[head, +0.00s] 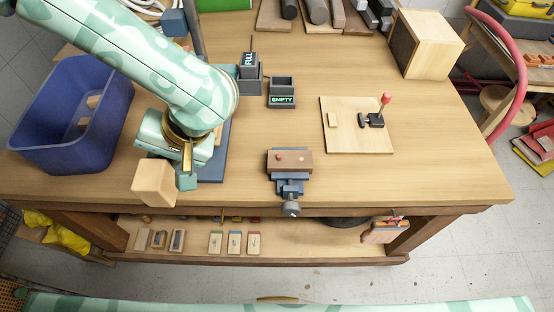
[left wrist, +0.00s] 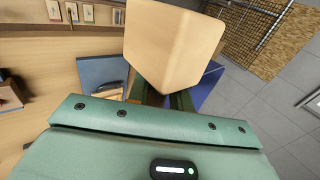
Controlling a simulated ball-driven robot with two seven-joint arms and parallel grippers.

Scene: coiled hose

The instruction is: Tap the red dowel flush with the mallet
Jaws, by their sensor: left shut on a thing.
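My left gripper (head: 186,172) is at the left front of the table, shut on the mallet. The mallet's pale wooden head (head: 154,183) hangs by the table's front edge; it fills the upper middle of the left wrist view (left wrist: 175,45). The handle is mostly hidden by my gripper. A brown wooden block (head: 292,167) sits in a blue vise (head: 290,187) at the table's front, well right of the mallet. The red dowel (head: 278,156) shows as a small red spot on the block's top, with a paler spot to its right. Its height is too small to tell. My right gripper is out of view.
A blue bin (head: 75,125) stands on the left and a blue mat (head: 214,168) lies beside my gripper. Two dark holders, marked FULL (head: 249,72) and EMPTY (head: 282,99), stand behind the vise. A wooden board with a red-tipped clamp (head: 345,140) lies right. The table between mat and vise is clear.

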